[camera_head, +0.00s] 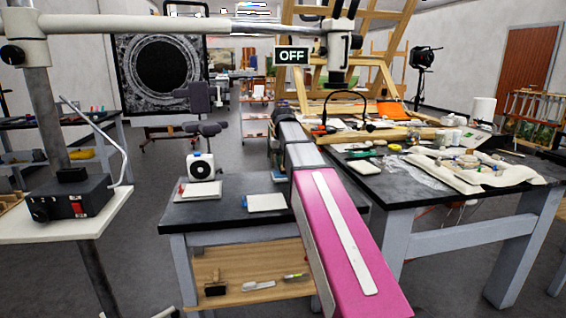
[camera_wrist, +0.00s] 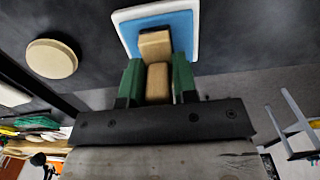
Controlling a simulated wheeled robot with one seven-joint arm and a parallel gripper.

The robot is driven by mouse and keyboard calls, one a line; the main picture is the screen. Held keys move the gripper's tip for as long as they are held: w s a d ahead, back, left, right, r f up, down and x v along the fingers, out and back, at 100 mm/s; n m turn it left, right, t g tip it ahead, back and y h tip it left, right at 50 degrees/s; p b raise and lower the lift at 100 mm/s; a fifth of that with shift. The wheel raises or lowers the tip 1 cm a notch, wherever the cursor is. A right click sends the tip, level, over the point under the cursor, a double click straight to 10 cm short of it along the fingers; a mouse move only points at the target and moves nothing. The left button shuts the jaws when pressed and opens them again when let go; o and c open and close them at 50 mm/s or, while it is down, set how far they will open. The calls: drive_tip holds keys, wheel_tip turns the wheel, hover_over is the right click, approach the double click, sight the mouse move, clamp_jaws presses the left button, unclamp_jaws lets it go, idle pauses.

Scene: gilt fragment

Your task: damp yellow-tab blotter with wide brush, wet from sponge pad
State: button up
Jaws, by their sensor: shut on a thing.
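My gripper (camera_wrist: 157,82) shows in the wrist view with its two green fingers shut on the wooden handle of the wide brush (camera_wrist: 156,44). The brush points away from me over a blue sponge pad in a white tray (camera_wrist: 190,20). I cannot tell whether the brush touches the pad. In the head view, the pad's blue edge (camera_head: 278,176) shows beside my arm, which hides the gripper and brush. I cannot make out a yellow tab.
A white device with a black dial (camera_head: 201,167) stands behind the left pad. Several tools, such as a dark brush (camera_head: 215,289), lie on the wooden shelf (camera_head: 236,261) below. A larger table (camera_head: 400,190) with fragments on cloth stands at right. A round tan disc (camera_wrist: 51,58) shows in the wrist view.

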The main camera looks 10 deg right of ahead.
drive_tip(key=shift+f, duration=0.55)
idle(1.4)
drive_tip(key=shift+r, duration=0.1)
drive_tip(key=shift+r, duration=3.45)
